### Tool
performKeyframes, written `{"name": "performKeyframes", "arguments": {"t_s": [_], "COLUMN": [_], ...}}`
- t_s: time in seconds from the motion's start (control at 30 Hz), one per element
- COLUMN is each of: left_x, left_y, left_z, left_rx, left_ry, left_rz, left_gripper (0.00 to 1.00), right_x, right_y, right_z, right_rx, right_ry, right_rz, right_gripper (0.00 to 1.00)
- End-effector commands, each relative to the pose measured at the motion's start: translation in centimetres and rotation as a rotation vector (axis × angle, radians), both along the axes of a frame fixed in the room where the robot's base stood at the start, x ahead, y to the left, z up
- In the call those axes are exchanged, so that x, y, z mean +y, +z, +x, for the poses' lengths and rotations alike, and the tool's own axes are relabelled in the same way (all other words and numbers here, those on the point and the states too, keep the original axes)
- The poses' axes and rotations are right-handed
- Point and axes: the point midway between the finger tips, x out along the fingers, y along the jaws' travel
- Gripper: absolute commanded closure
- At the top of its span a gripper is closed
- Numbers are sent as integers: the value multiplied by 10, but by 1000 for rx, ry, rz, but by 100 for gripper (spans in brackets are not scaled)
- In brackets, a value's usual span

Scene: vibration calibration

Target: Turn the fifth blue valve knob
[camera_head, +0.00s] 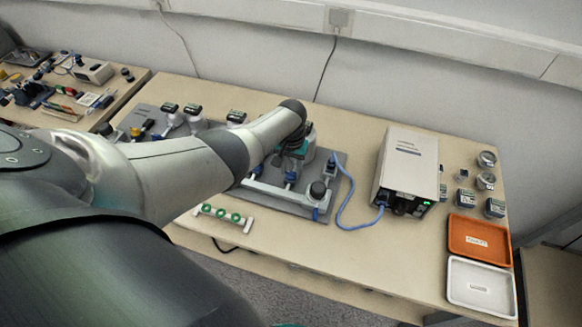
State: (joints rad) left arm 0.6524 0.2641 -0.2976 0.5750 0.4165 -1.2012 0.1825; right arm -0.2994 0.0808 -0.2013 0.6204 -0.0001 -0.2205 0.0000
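A grey board (279,203) on the table carries a pale manifold rail (262,189) with fittings. A blue valve knob (291,177) shows on it just under my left gripper (290,164). Another blue part (316,213) shows near the right end of the rail, below a black round gauge (317,190). My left arm reaches in from the left and hides much of the board's middle, including any other knobs there. The gripper points down at the knob; whether it touches it or is closed around it cannot be told. My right gripper is out of view.
A white instrument box (408,166) with a blue cable (347,212) stands right of the board. An orange tray (480,240) and a white tray (481,287) lie at the right edge. A small rack with green rings (221,214) sits at the front edge.

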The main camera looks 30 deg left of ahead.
Motion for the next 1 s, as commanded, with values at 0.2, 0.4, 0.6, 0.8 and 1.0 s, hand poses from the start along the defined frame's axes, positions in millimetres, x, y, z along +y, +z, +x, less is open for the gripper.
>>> {"name": "performKeyframes", "arguments": {"t_s": [0.2,0.4,0.6,0.8,1.0], "left_x": [0,0,0,1,0], "left_y": [0,0,9,38,75], "left_z": [0,0,1,0,0], "left_rx": [-1,0,-2,-2,-3], "left_ry": [-1,-2,-2,-1,-3], "left_rz": [0,1,1,1,1], "left_gripper": [32,32,32,32,32], "right_x": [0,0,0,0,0], "right_y": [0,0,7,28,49], "right_z": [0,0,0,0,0], "right_rx": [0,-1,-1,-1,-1], "right_ry": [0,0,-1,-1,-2], "right_rz": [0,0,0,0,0], "right_gripper": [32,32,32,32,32]}}
